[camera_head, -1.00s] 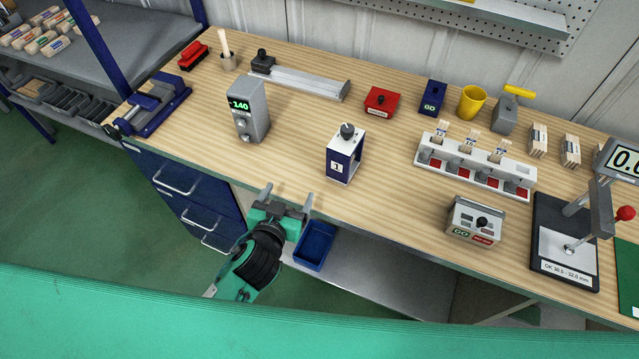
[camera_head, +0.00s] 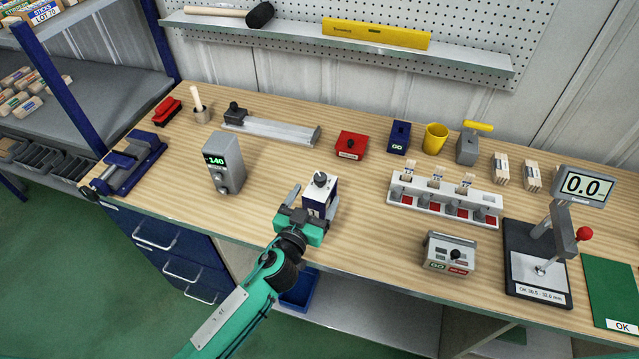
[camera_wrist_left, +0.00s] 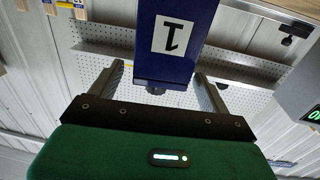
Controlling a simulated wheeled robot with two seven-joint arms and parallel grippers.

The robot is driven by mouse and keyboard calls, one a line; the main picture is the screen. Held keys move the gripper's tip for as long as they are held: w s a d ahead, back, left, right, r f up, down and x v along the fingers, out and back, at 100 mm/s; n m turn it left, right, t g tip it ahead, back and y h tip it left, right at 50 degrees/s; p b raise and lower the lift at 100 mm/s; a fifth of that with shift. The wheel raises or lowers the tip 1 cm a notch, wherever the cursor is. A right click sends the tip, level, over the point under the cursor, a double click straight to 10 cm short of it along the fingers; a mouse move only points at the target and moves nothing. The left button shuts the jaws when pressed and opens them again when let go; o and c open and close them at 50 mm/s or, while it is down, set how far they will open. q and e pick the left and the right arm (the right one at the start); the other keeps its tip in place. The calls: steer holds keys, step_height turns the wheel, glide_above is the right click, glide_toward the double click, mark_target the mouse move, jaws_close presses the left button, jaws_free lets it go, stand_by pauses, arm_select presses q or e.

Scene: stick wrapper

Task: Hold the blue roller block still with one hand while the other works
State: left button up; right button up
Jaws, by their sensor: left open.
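The blue roller block (camera_head: 320,191), with a white top, a dark knob and a "1" label, stands upright near the front edge of the workbench. It also shows upside down in the left wrist view (camera_wrist_left: 178,55), label facing the camera. My left gripper (camera_head: 312,201) is at the block's front side and hides its lower part in the head view. In the left wrist view its fingers (camera_wrist_left: 158,68) are spread, one on each side of the block, with gaps visible on both sides. My right gripper is in neither view.
A grey unit reading 140 (camera_head: 224,162) stands left of the block. A white rack (camera_head: 445,203), a grey GO box (camera_head: 448,255) and a gauge stand (camera_head: 537,265) are to the right. A blue bin (camera_head: 300,291) is below the front edge.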

mark_target(320, 187)
arm_select(q)
steer(key=shift+p+x, duration=0.3)
steer(key=shift+x, duration=1.75)
steer(key=c, duration=1.6)
steer(key=shift+c, duration=0.2)
